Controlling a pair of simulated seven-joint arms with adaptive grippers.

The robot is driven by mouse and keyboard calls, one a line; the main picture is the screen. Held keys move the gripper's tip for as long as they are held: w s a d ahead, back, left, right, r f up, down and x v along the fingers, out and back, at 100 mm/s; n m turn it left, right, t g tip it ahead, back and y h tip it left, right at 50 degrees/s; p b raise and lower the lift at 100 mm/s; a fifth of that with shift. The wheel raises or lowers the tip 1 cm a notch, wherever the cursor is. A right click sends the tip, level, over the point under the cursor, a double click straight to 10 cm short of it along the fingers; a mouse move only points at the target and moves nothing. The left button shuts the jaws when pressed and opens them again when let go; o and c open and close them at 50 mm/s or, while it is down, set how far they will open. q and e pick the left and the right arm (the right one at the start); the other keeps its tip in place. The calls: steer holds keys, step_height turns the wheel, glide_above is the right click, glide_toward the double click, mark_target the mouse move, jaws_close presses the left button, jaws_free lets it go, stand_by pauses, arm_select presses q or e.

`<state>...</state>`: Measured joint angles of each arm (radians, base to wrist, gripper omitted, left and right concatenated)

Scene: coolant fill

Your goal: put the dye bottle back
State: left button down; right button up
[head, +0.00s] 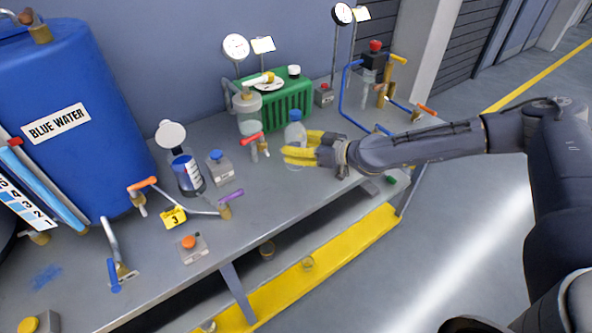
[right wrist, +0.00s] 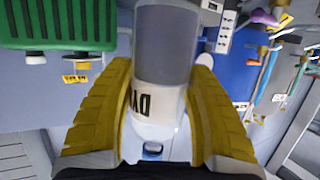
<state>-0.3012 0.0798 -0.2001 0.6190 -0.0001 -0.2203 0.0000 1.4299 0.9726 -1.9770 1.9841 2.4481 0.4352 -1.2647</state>
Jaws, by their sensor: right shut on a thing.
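The dye bottle (head: 295,133) is a clear bottle with a blue cap. It is upright over the bench, in front of the green rack. My right gripper (head: 300,152) has yellow fingers and is shut around its lower part. In the right wrist view my right gripper (right wrist: 155,105) has a finger on each side of the bottle (right wrist: 165,48), whose label shows "DY", the rest hidden by a finger. I cannot tell whether its base touches the bench. My left gripper is not in view.
The green rack (head: 286,103) stands behind the bottle, with gauges above. The blue water drum (head: 70,105) is at far left.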

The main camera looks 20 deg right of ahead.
steer(key=shift+f, duration=4.9)
steer(key=shift+f, duration=0.2)
steer(key=o, duration=1.5)
steer(key=shift+o, duration=0.2)
steer(key=shift+r, duration=0.1)
steer(key=shift+s+d+r, duration=0.1)
steer(key=shift+s+d, duration=0.05)
steer(key=v, duration=1.1)
steer(key=shift+s+d, duration=0.15)
steer(key=shift+s, duration=0.1)
